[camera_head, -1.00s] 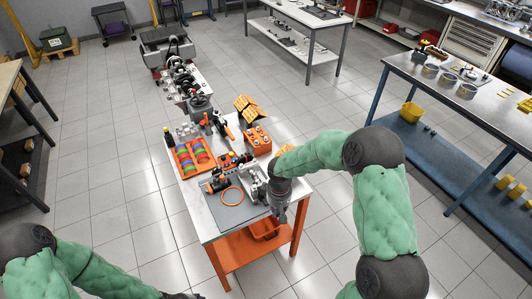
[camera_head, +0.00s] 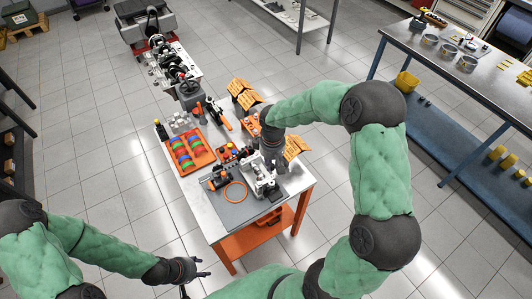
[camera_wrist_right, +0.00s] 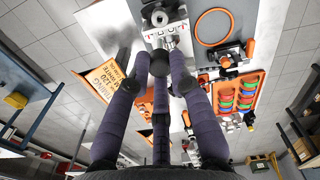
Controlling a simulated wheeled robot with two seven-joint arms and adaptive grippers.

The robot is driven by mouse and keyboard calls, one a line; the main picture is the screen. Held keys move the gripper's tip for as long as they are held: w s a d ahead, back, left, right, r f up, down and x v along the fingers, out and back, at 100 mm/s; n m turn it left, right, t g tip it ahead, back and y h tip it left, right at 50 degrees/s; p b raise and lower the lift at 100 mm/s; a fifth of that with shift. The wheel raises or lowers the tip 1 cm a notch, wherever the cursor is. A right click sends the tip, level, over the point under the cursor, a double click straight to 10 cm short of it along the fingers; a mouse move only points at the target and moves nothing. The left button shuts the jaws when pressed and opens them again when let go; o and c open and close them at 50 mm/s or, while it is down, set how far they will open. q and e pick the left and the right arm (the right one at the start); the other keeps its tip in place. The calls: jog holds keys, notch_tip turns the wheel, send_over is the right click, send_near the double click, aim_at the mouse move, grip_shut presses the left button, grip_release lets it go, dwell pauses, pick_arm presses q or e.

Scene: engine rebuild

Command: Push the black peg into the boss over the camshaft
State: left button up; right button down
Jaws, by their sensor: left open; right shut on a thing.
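My right gripper (camera_head: 270,152) reaches down over the grey metal engine assembly (camera_head: 262,182) on the work table. In the right wrist view its dark fingers (camera_wrist_right: 160,72) are closed together at the near side of the assembly (camera_wrist_right: 166,28). A small dark piece shows between the fingertips; I take it for the black peg, mostly hidden by them. A round collar with a dark centre (camera_wrist_right: 158,18), possibly the boss, stands just beyond the fingertips. I cannot tell whether the peg touches it. The camshaft is not clearly visible. My left gripper (camera_head: 203,268) is open and empty, left of the table.
An orange ring (camera_head: 235,192) lies on the grey mat (camera_head: 243,213). An orange tray (camera_head: 196,166) of coloured rings stands at the left. Orange printed boxes (camera_head: 297,148) stand at the table's right edge. Tools and small parts crowd the table behind the assembly.

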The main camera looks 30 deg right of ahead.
aim_at(272, 171)
jog(key=shift+s+f+b, duration=0.35)
jog(key=shift+f, duration=0.3)
jog(key=shift+w+f+b, duration=0.15)
jog(key=shift+f+b, duration=0.5)
jog(key=shift+f, duration=0.15)
jog(key=shift+f+b, duration=0.7)
jog(key=shift+f, duration=0.25)
jog(key=shift+f+b, duration=0.3)
jog(key=shift+f, duration=0.25)
jog(key=shift+f+b, duration=1.9)
jog(key=shift+f, duration=0.2)
dwell(1.1)
